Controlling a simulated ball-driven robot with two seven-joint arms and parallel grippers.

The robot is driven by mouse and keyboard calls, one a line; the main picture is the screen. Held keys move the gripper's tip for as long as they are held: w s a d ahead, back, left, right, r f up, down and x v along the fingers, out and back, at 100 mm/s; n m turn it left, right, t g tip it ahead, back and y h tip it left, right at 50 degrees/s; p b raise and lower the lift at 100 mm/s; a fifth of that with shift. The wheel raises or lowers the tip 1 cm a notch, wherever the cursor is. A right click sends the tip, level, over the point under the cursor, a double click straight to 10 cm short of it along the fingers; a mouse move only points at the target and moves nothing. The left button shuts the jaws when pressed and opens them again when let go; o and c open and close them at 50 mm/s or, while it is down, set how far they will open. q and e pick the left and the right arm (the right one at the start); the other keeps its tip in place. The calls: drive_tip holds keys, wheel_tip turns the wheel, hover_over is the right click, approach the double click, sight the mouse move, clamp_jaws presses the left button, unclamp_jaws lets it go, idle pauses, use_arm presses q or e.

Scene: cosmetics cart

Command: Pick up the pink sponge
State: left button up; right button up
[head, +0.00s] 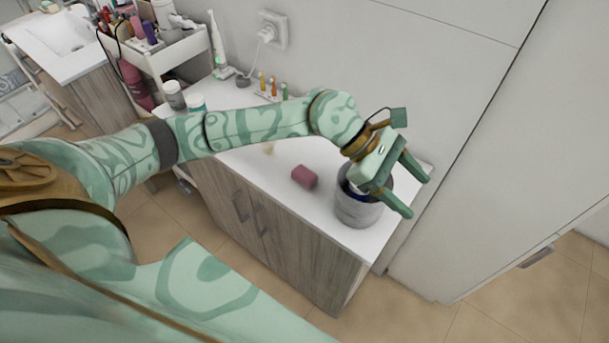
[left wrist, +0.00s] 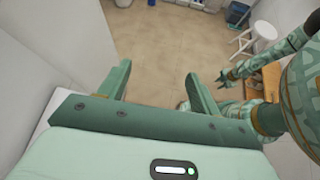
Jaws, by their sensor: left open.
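The pink sponge (head: 305,177), a small dusky pink block, lies on the white top of a wood-fronted cabinet in the head view. It does not show in the left wrist view. My left gripper (head: 419,197) is open and empty, to the right of the sponge and apart from it, above and partly in front of a grey pot. Its two spread fingers also show in the left wrist view (left wrist: 158,69), with floor beyond them. My right gripper (left wrist: 224,78) seems to show small at the right of the left wrist view; its jaws are too small to judge.
The grey pot (head: 358,207) stands right of the sponge at the cabinet top's (head: 272,178) right end. Small bottles (head: 273,87), white-lidded jars (head: 174,94) and an electric toothbrush (head: 216,45) stand further back. The white wall bounds the back. Bare top surrounds the sponge.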

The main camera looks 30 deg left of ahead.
use_arm(q)
drive_tip(key=w+a+f+m+y, duration=0.1)
drive_tip(key=w+a+y, duration=0.1)
drive_tip(key=a+y, duration=0.35)
drive_tip(key=w+a+f+m+y, duration=0.1)
drive_tip(key=w+a+f+y, duration=0.1)
drive_tip(key=a, duration=0.7)
drive_tip(key=n+y+b, duration=0.1)
drive_tip(key=y, duration=0.3)
hover_over(304, 172)
drive_tip(key=shift+g, duration=0.4)
drive_tip(key=f, duration=0.7)
drive_tip(key=shift+w+a+f, duration=0.15)
drive_tip(key=shift+w+f, duration=0.15)
drive_tip(key=shift+w, duration=0.05)
drive_tip(key=f, duration=0.4)
drive_tip(key=f+b, duration=0.1)
drive_tip(key=f, duration=0.1)
drive_tip(key=shift+s+d, duration=0.2)
drive_tip(key=shift+s, duration=0.2)
drive_tip(key=c, duration=1)
